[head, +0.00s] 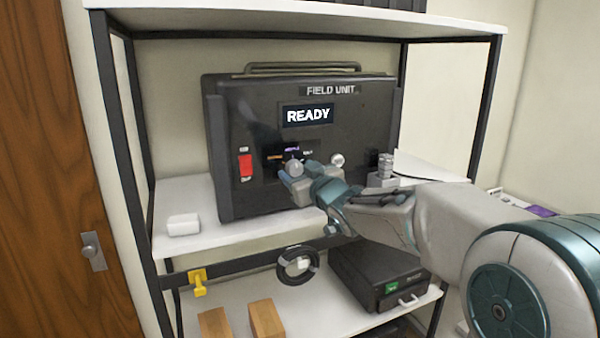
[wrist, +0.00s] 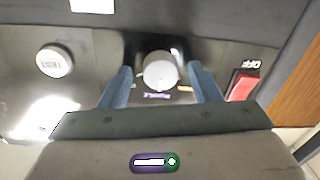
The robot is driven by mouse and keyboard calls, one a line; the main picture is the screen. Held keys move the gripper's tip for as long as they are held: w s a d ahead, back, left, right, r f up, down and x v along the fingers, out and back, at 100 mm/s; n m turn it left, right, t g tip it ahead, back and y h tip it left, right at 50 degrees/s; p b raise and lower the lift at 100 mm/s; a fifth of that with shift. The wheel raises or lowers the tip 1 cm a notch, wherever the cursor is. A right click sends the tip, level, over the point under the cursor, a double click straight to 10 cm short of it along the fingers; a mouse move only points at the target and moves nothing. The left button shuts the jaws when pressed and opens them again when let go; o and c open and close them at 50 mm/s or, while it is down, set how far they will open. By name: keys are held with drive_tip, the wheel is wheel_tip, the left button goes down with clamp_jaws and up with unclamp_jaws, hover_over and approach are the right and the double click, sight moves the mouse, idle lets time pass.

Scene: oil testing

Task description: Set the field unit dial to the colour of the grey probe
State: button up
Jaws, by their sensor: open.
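The field unit (head: 250,110) is a large dark case on the middle shelf. Its screen (head: 308,115) reads READY. The dial is a pale round knob (head: 294,168) low on its front; in the wrist view the dial (wrist: 158,70) sits between the two blue fingers of my gripper (wrist: 161,84). My gripper (head: 302,182) is open, one finger on each side of the dial; contact cannot be told. A purple label (wrist: 156,96) and an orange mark (wrist: 186,88) show by the dial. I cannot identify a grey probe in either view.
A red switch (head: 245,166) is left of the dial and a second pale knob (head: 337,160) is right of it. A metal cylinder on a block (head: 384,168) stands beside the unit. A white block (head: 183,224) lies at the shelf's left. A black box (head: 380,275) is below.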

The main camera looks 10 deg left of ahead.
drive_tip(key=c, duration=1)
drive_tip(key=shift+m, duration=0.3)
drive_tip(key=m+p, duration=0.1)
drive_tip(key=m, duration=0.4)
drive_tip(key=shift+m, duration=0.3)
drive_tip(key=m+p, duration=0.1)
drive_tip(key=m, duration=0.4)
drive_tip(key=shift+a+m+t, duration=0.1)
drive_tip(key=shift+m+t, duration=0.3)
drive_tip(key=o, duration=1)
